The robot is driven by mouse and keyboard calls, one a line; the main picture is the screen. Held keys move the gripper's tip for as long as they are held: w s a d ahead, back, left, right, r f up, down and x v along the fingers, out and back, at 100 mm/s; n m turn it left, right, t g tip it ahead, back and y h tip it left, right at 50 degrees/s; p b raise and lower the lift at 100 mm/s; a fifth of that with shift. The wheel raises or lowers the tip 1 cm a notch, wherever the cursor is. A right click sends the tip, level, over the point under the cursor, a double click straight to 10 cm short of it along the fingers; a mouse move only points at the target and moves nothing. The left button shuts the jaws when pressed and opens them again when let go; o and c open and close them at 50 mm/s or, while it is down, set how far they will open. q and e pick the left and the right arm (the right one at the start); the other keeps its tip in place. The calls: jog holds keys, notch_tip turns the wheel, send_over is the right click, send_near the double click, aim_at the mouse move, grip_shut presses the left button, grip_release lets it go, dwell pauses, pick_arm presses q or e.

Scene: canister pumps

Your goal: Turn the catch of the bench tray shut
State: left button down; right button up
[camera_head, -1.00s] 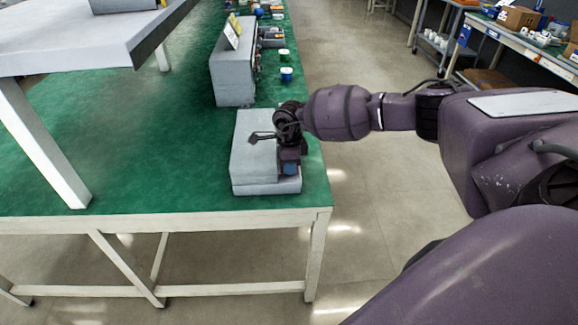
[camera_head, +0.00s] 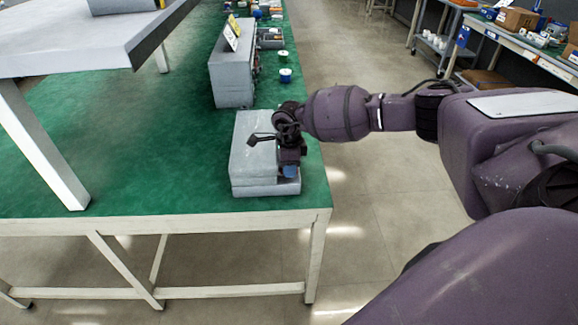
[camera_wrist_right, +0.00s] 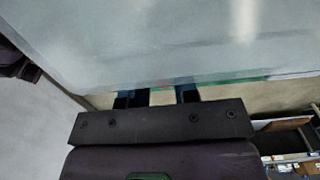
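The bench tray is a grey, flat, closed box (camera_head: 254,160) on the near right corner of the green bench. Its pale grey surface (camera_wrist_right: 170,40) fills the upper part of the right wrist view. My right gripper (camera_head: 290,171) is at the tray's right side, its fingers pointing down beside the edge. In the right wrist view my right gripper (camera_wrist_right: 160,97) shows two dark fingers apart with a gap between them. Their tips reach the tray's edge and are partly hidden. I cannot make out the catch. My left gripper is not in view.
The green bench top (camera_head: 130,150) is clear left of the tray. A grey upright box (camera_head: 232,75) and a blue-and-white spool (camera_head: 285,75) stand farther back. A raised grey shelf (camera_head: 90,45) overhangs the left. The bench's right edge is close to my gripper.

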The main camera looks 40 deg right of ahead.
notch_tip(320, 180, up, 11)
jog(key=shift+p, duration=0.4)
jog(key=shift+f, duration=0.15)
dwell(0.4)
